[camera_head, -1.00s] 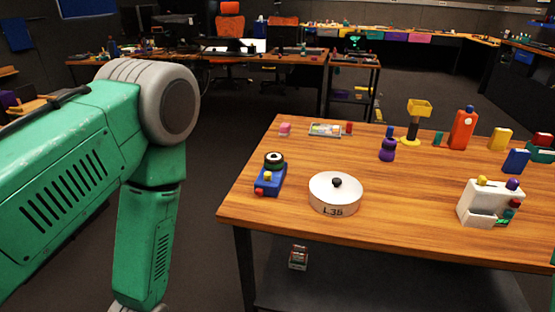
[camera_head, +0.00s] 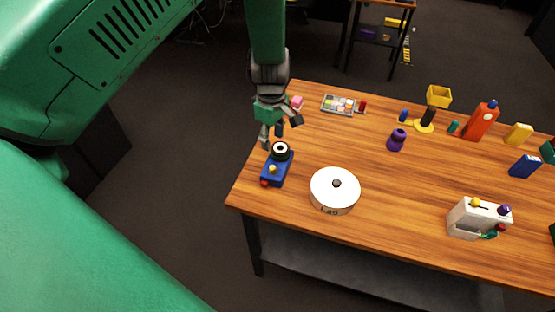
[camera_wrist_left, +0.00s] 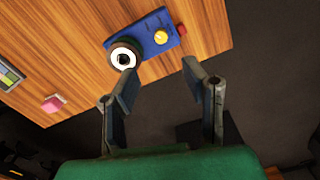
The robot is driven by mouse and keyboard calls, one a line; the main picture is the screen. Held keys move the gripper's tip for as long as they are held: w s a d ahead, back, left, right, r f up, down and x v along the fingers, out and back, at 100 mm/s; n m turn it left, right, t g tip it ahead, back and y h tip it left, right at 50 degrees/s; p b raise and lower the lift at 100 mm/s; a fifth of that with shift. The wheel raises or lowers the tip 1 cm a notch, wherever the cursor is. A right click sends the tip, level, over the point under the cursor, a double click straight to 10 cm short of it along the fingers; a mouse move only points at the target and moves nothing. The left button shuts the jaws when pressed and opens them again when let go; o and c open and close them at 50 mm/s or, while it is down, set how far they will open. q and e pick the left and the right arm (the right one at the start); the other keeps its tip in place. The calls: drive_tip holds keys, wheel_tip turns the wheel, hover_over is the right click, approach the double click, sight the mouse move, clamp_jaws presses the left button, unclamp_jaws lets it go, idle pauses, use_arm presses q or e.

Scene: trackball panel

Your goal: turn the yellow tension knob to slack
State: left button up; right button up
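The blue trackball panel (camera_head: 273,172) lies near the left edge of the wooden table. It carries a black ring with a white ball (camera_head: 281,150), a small yellow knob (camera_head: 272,168) and a red part at its near end. In the left wrist view the yellow knob (camera_wrist_left: 161,37) sits between the ball ring (camera_wrist_left: 123,57) and the red part (camera_wrist_left: 181,29). My left gripper (camera_head: 280,131) is above the panel's far end, apart from it. Its fingers are spread and empty in the left wrist view (camera_wrist_left: 159,76). My right gripper is out of view.
A round white drum (camera_head: 335,189) with a dark knob stands right of the panel. A pink block (camera_head: 296,102) and a tray of coloured pieces (camera_head: 343,104) lie behind. A white box (camera_head: 478,219) stands at the right. The table's left edge is close to the panel.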

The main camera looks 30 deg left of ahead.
sight(273, 167)
use_arm(q)
wheel_tip(273, 167, down, 12)
drive_tip(key=shift+f+p, duration=0.15)
drive_tip(key=shift+p, duration=0.5)
clamp_jaws()
